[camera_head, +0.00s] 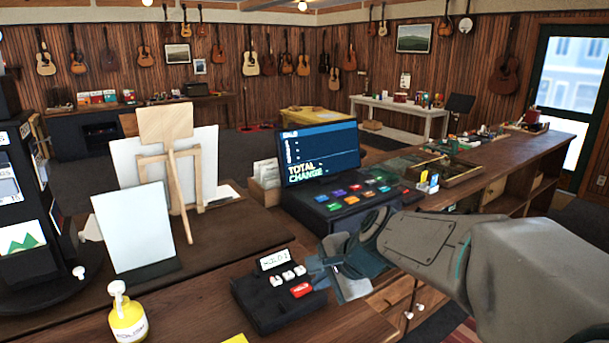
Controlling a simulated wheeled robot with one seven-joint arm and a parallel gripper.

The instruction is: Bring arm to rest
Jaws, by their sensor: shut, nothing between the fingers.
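My gripper (322,270) is at the end of my grey arm, which reaches in from the right edge of the head view. Its fingers are shut with nothing visible between them. They hang over the wooden counter (190,305), at the right side of a small black device (272,302) with a little display, white keys and a red key. Whether the fingers touch the device cannot be told from this view. Part of the counter behind my arm is hidden.
A cash register (345,205) with a lit screen stands behind my gripper. A yellow pump bottle (128,318), a blank white panel (135,228) and a wooden easel (165,125) stand to the left. A dark wooden counter (545,150) runs toward the back right.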

